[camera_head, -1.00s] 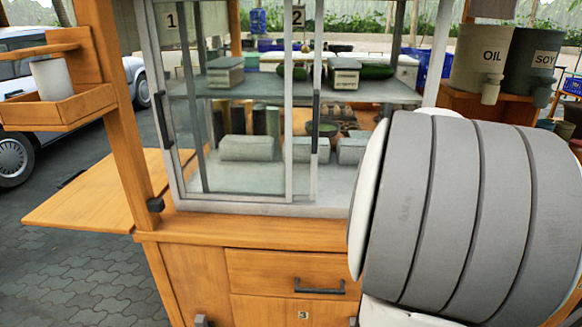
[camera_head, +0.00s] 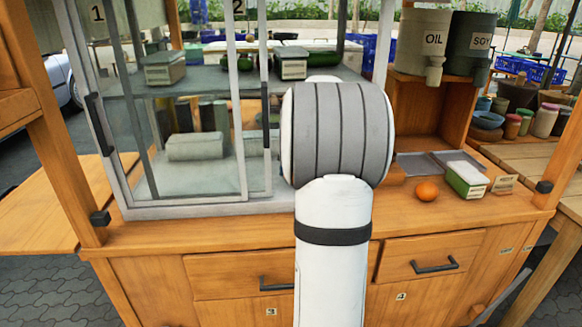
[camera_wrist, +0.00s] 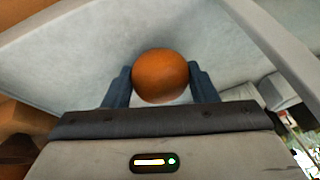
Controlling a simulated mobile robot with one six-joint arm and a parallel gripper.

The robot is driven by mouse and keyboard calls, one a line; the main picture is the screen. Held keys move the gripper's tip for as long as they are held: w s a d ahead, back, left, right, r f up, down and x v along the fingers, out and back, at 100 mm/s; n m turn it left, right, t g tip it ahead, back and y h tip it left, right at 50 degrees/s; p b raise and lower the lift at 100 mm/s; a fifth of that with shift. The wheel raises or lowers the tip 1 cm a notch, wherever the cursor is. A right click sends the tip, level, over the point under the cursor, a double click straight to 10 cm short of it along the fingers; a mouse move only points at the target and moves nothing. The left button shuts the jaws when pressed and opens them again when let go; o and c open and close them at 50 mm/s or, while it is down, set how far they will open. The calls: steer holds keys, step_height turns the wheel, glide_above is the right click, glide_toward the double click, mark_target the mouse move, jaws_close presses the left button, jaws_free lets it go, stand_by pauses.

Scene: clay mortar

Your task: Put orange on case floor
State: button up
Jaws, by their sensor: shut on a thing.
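In the wrist view, an orange (camera_wrist: 160,76) sits between the two blue fingers of my gripper (camera_wrist: 160,84), which is shut on it. A pale grey surface, apparently the case floor (camera_wrist: 85,50), spreads beyond the orange; I cannot tell the gap between them. In the head view, the glass case floor (camera_head: 205,184) shows through the glass at left, and my arm hides my gripper and the held orange. Another orange (camera_head: 427,191) lies on the wooden counter right of my arm.
The case's framed glass panes (camera_head: 185,110) stand left of my arm. A covered block-like box (camera_head: 196,146) rests inside. On the counter at right are a grey tray (camera_head: 430,163) and a green-and-white container (camera_head: 466,180). OIL (camera_head: 422,42) and SOY (camera_head: 474,48) dispensers stand above.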

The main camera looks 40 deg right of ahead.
steer(key=w, duration=0.2)
steer(key=w+d, duration=0.1)
steer(key=shift+w, duration=0.4)
steer(key=shift+s+a+f, duration=0.1)
steer(key=shift+s+f, duration=0.05)
steer(key=shift+f, duration=0.15)
steer(key=shift+f, duration=0.2)
steer(key=o, duration=1)
